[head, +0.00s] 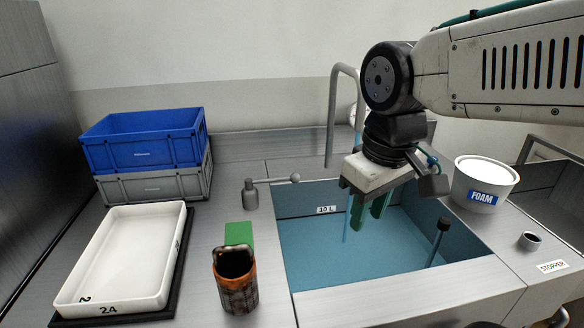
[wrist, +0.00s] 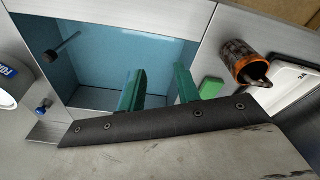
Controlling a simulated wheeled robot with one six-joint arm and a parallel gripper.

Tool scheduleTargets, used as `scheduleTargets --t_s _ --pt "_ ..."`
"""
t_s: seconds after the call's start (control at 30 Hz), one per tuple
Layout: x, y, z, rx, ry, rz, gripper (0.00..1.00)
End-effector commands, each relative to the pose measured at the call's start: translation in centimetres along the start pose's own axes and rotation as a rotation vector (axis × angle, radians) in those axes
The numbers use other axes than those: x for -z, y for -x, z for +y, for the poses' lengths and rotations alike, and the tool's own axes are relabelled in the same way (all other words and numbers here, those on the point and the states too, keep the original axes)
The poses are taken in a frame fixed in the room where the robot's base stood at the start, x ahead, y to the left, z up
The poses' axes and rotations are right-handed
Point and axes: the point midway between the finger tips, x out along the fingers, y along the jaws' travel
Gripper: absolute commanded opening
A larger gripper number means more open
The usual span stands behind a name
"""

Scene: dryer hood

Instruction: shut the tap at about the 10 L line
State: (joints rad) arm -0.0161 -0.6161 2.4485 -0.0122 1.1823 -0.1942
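The tap's grey bent spout (head: 333,115) rises behind the sink. A thin pale-blue stream (head: 347,222) shows below it, partly hidden by my gripper. A lever with a ball end (head: 294,178) sticks out rightward from a grey post (head: 251,196) left of the sink. The 10 L label (head: 326,209) is on the sink's back wall beside a dark line. The blue water (head: 325,255) seems to meet the wall just below that line; the exact level is hard to tell. My gripper (head: 370,222), green-fingered, hangs over the sink, open and empty; its fingers (wrist: 158,88) stand apart in the wrist view.
A black-topped rod (head: 441,232) stands in the sink. A FOAM tub (head: 485,180) is at right. An orange-brown can (head: 236,285), a green block (head: 239,234) and a white tray (head: 122,260) are at left. Stacked blue (head: 142,148) and grey crates stand behind.

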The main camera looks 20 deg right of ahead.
Motion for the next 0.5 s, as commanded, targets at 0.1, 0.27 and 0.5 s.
scheduleTargets --t_s 0.1,0.27,0.5 --pt "5.2 0.4 1.2 -0.007 0.175 0.0 0.33" --pt "12.4 0.0 2.5 -0.022 0.434 0.01 0.33" --pt "23.1 -3.1 3.5 -0.044 0.821 0.019 0.33"
